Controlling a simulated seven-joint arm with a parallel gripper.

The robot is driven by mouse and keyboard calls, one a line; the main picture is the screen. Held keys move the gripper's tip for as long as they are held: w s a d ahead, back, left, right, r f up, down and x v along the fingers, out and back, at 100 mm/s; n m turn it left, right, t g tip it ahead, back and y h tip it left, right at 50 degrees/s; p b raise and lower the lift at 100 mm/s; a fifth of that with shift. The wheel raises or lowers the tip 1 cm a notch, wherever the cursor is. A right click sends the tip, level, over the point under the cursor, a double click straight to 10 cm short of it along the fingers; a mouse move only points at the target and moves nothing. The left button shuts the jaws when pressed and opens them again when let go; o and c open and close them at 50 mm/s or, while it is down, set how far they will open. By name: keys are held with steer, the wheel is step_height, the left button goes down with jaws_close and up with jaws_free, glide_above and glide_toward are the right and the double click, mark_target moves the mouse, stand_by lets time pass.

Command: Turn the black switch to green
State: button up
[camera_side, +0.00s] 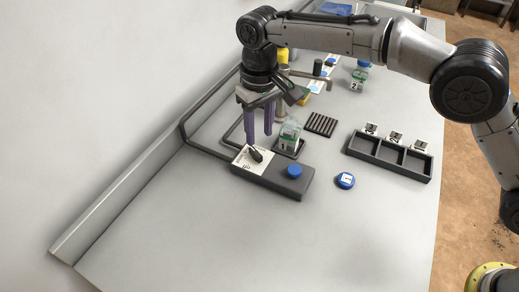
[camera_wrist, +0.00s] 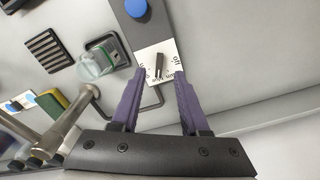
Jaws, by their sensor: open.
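The black switch (camera_side: 255,154) is a small lever on a white dial plate (camera_side: 242,162) at the left end of a dark grey box (camera_side: 272,178). In the wrist view the switch (camera_wrist: 158,66) shows in the gap between the fingertips, and black lettering, including "off", runs around the dial (camera_wrist: 146,56). No green mark can be made out on the dial. My gripper (camera_side: 259,139) has purple fingers and points down, just above the dial. In the wrist view my gripper (camera_wrist: 158,75) is open and empty, with one finger to each side of the switch.
A blue knob (camera_side: 294,171) sits on the box's right end. A clear bottle (camera_side: 289,135) stands close behind the box. A blue-topped disc (camera_side: 345,181) and a three-compartment tray (camera_side: 389,158) lie to the right. A dark bent tube (camera_side: 205,148) runs left. The front table is clear.

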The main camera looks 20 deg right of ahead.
mark_target(259, 156)
step_height(259, 156, down, 7)
stand_by(0.3)
jaws_close()
stand_by(0.3)
